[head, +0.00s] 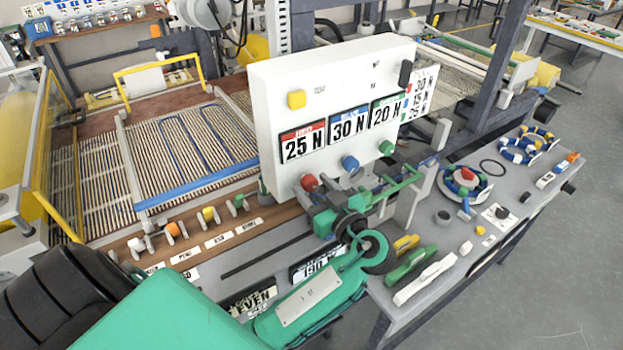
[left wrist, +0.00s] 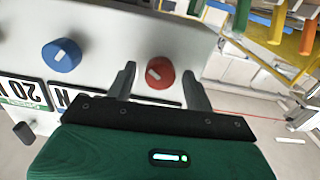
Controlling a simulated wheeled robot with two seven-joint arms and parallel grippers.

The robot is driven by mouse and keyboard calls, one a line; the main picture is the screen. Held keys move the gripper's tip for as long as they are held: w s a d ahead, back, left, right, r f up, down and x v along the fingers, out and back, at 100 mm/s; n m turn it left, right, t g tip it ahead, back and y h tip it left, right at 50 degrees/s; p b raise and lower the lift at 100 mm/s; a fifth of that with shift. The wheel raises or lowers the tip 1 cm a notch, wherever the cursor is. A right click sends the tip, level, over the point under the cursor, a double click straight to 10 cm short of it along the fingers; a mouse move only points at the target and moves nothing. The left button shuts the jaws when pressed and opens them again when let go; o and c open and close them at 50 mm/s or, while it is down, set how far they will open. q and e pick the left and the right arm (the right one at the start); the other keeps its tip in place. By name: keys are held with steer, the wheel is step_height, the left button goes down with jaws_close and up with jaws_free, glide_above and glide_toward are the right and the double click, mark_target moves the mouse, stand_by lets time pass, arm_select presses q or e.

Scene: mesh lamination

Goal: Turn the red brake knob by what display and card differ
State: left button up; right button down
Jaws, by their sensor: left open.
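A white box (head: 340,75) carries three displays: red-topped 25 N (head: 303,145), blue-topped 30 N (head: 348,126) and green-topped 20 N (head: 387,111). The card (head: 422,92) at its right edge reads 30 N, 15 N, 25 N from top to bottom; its row colours are too small to tell. Below the displays are the red knob (head: 309,183), blue knob (head: 349,163) and green knob (head: 386,147). My left gripper (left wrist: 159,72) is open, its fingers on either side of the red knob (left wrist: 160,74); contact cannot be told. My right gripper is not in view.
A yellow button (head: 297,99) and a black lever (head: 406,73) are on the box. The blue knob (left wrist: 61,55) is beside my fingers. Tools, including a white-handled one (head: 425,278), and a ringed spool (head: 465,182) lie on the grey bench. Small coloured valves (head: 208,216) line the left edge.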

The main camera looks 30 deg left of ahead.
arm_select(q)
steer(key=shift+s+d, duration=0.1)
steer(key=shift+c, duration=0.4)
steer(key=c, duration=0.9)
steer(key=shift+m, duration=0.4)
steer(key=m, duration=0.2)
steer(key=shift+m+b, duration=0.3)
steer(key=shift+b, duration=0.1)
steer(key=m, duration=0.2)
steer(key=shift+r+m, duration=0.1)
steer(key=shift+m, duration=0.9)
